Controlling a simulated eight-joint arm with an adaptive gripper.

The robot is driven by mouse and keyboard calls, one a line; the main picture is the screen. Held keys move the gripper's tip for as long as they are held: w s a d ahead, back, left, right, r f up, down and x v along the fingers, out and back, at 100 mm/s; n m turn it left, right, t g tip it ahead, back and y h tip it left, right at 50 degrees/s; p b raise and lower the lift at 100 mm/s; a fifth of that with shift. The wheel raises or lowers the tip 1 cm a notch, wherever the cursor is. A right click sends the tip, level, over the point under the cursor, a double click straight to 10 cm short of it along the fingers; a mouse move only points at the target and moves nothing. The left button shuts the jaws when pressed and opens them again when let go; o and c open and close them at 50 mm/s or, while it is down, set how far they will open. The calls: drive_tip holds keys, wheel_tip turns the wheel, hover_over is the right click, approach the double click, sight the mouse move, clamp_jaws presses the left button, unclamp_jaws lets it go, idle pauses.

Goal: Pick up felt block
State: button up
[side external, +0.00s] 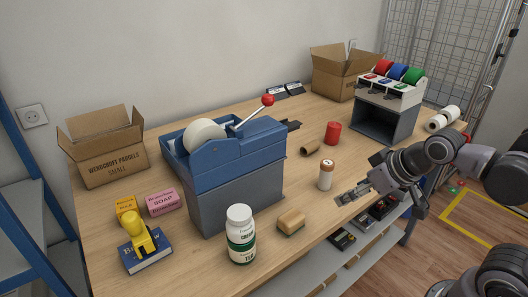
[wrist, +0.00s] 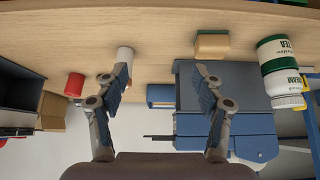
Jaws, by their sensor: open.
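The felt block appears to be the small tan block with a thin green layer (side external: 291,222), lying on the counter near its front edge. In the wrist view it shows at the upper right (wrist: 212,44), beyond the right finger and apart from it. My gripper (side external: 353,194) is to the right of the block in the side view, near the counter's front edge. In the wrist view my gripper (wrist: 163,72) has its fingers wide apart, with nothing held between them. The block is unobstructed in both views.
A white-and-green jar (side external: 240,236) stands left of the block. The blue tape dispenser on its grey box (side external: 236,190) is behind it. A red cylinder (side external: 332,133) stands farther back.

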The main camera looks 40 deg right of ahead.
drive_tip(key=r+m+g, duration=0.2)
drive_tip(key=m+g, duration=0.5)
drive_tip(key=m, duration=1)
hover_over(292, 216)
drive_tip(key=shift+f, duration=5.6)
drive_tip(key=c, duration=1.2)
